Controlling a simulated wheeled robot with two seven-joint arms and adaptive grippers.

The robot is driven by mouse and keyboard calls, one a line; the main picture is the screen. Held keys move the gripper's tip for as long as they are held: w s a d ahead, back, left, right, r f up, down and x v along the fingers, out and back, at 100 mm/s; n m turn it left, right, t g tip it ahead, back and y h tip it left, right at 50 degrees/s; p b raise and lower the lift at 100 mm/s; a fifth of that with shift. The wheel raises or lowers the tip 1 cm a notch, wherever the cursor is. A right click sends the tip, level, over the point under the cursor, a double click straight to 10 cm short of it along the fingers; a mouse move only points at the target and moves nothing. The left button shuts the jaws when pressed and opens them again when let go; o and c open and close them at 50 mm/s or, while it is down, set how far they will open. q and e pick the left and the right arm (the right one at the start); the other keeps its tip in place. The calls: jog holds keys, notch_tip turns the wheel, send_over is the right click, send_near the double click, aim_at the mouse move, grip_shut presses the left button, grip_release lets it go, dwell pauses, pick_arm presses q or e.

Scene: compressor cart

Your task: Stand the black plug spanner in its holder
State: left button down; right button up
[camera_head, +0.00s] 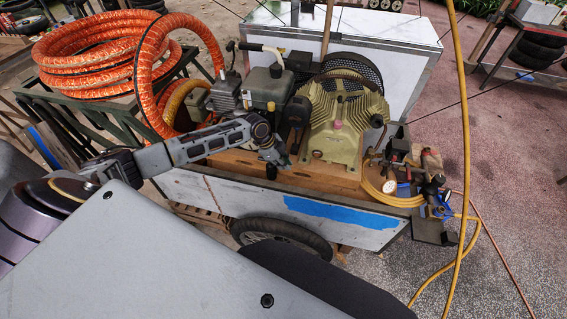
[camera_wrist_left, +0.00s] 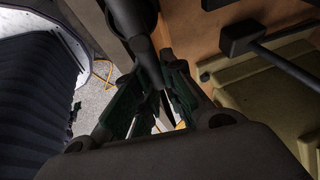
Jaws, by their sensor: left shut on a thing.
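My left gripper (camera_head: 278,160) reaches over the near side of the compressor cart, at the wooden deck. It is shut on a dark, rod-like thing that looks like the black plug spanner (camera_wrist_left: 146,52), which shows between and beyond the green-padded fingers in the wrist view. A short black cylinder (camera_head: 271,172) shows just below the fingers in the head view and seems to be its lower end. I cannot tell whether it touches the deck or a holder. My right gripper is not in view.
The beige compressor (camera_head: 342,125) stands close right of my left gripper. A grey engine (camera_head: 266,88) stands behind it. The cart's side wall (camera_head: 330,215), with blue paint, runs in front. Gauges and a coiled yellow hose (camera_head: 395,198) fill the right end. Orange hose (camera_head: 85,62) lies left.

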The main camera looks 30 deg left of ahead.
pick_arm(q)
jog(key=shift+f, duration=0.15)
jog(key=c, duration=1.4)
grip_release()
jog(key=shift+c, duration=0.2)
jog(key=o, duration=0.3)
jog(key=shift+o, duration=0.2)
jog(key=shift+r+p, duration=2.9)
jog(key=shift+r, duration=0.2)
jog(key=shift+d+f, duration=0.1)
